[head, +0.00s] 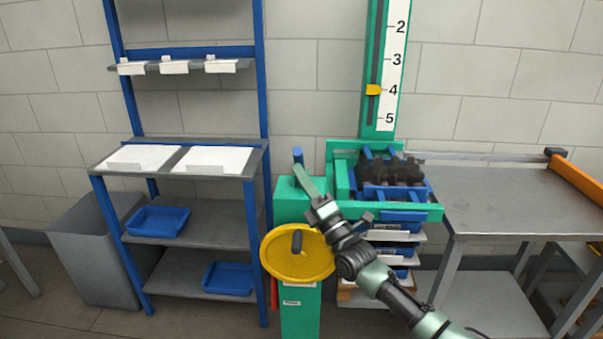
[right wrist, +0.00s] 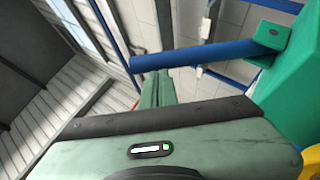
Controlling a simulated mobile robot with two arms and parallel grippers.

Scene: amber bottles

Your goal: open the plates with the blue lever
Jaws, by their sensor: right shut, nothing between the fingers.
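The blue lever (head: 298,154) stands up from the green cabinet beside the press; in the right wrist view it is a long blue rod (right wrist: 205,55) on a green bracket. My right gripper (head: 299,170) is shut and empty, its fingertips right by the lever. In the right wrist view the closed fingers (right wrist: 157,80) end just at the rod; I cannot tell whether they touch it. The green press (head: 400,212) holds a dark heap (head: 390,171) between blue bars; which parts are the plates is unclear. My left gripper is not in view.
A yellow wheel (head: 285,262) with a dark knob is below my right gripper. A scale (head: 392,60) with a yellow pointer at 4 rises behind the press. A blue rack (head: 262,220) stands left. A grey table (head: 520,195) at right is mostly bare.

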